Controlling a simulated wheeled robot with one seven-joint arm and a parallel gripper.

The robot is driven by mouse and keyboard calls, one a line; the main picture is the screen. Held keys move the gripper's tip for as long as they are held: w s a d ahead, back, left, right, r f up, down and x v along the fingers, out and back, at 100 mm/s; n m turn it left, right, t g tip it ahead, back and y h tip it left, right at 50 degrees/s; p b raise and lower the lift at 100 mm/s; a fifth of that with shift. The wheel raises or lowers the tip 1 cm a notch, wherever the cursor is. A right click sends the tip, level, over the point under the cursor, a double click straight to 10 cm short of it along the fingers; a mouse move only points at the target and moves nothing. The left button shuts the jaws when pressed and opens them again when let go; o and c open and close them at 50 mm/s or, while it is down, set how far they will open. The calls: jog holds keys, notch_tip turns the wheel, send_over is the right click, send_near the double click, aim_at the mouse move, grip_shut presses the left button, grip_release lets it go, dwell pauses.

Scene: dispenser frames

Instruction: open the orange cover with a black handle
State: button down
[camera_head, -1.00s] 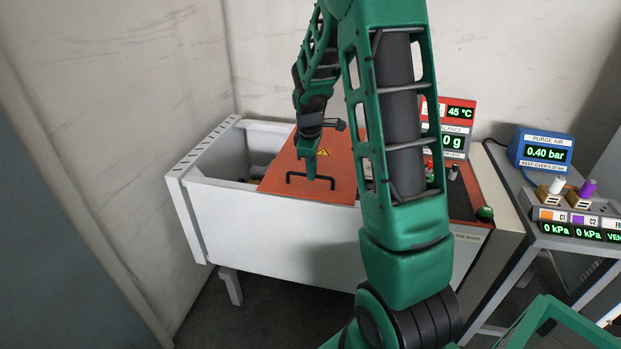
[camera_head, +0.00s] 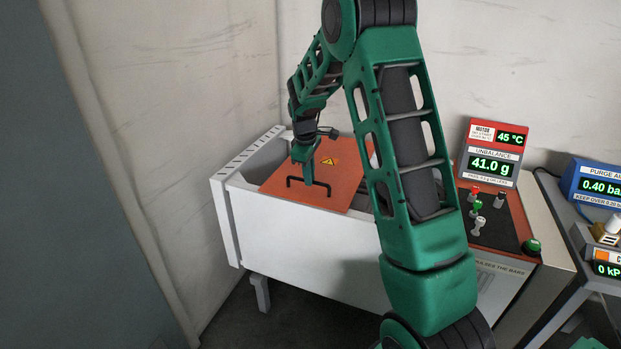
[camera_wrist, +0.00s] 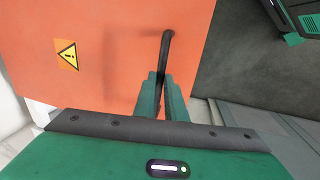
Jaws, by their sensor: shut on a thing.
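The orange cover (camera_head: 341,180) with a yellow warning sign lies flat over part of the white trough (camera_head: 300,240). Its black bar handle (camera_head: 308,192) is near the cover's front edge. My gripper (camera_head: 308,182) reaches down from above and is shut on the handle. In the wrist view the handle (camera_wrist: 165,50) runs between the fingers of my gripper (camera_wrist: 163,95), in front of the cover (camera_wrist: 110,50). A narrow uncovered strip of the trough shows at the cover's left. My arm hides the trough to the right of the cover.
A red panel reading 41.0 g (camera_head: 491,165) stands right of the trough, with switches and a green knob (camera_head: 533,246) in front. A blue purge air box (camera_head: 598,184) is at the far right. Pale walls stand behind and left of the trough.

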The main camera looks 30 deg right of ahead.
jog(key=shift+d+r, duration=0.1)
jog(key=c, duration=1.8)
grip_release()
jog(key=shift+s+a+r, duration=0.2)
jog(key=shift+a+r, duration=0.1)
jog(key=shift+r, duration=1.45)
jog(key=shift+s+a+r, duration=0.15)
jog(key=shift+a+r, duration=0.15)
jog(key=shift+r, duration=1.4)
jog(key=shift+s+a+r, duration=0.2)
jog(key=shift+a+r, duration=0.1)
jog(key=shift+r, duration=1.45)
